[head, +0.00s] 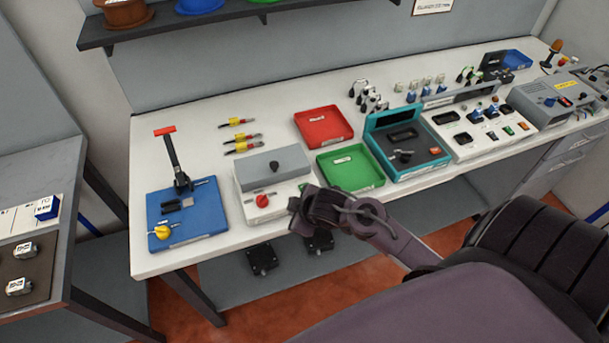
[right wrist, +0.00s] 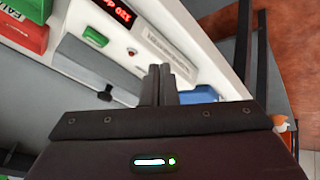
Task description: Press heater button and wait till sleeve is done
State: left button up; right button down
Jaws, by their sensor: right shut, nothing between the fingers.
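The heater (head: 266,208) is a white box with a grey lid (head: 272,168) that is down. In the right wrist view, the heater's white panel shows a lit red display (right wrist: 115,12), a green button (right wrist: 95,37) and a small red light (right wrist: 131,52). The display's digits are upside down and hard to read. My right gripper (head: 297,212) is shut and empty by the heater's front right corner, its fingertips apart from the green button. I cannot see a sleeve inside. My left gripper is not in view.
A blue base with a red-handled lever press (head: 172,150) stands left of the heater. A red tray (head: 324,126), a green tray (head: 350,168) and a teal-framed fixture (head: 434,160) are to the right. Several yellow-red parts (head: 243,147) lie behind the heater.

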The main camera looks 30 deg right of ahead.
jog(key=w+d+r+n+t+y, duration=0.1)
jog(key=w+d+r+n+y, duration=0.2)
jog(key=w+d+r+n, duration=0.3)
notch_tip(320, 180, up, 2)
jog(key=w+d, duration=0.1)
jog(key=d, duration=0.1)
jog(key=shift+w+d+n+y+p, duration=0.15)
jog(key=shift+d+n+y+p, duration=0.15)
jog(key=shift+d+y+p, duration=0.1)
notch_tip(320, 180, down, 7)
jog(key=b, duration=0.7)
jog(key=shift+f, duration=0.1)
jog(key=shift+f+b, duration=0.5)
jog(key=shift+f, duration=0.25)
dwell(0.8)
jog(key=shift+f, duration=0.4)
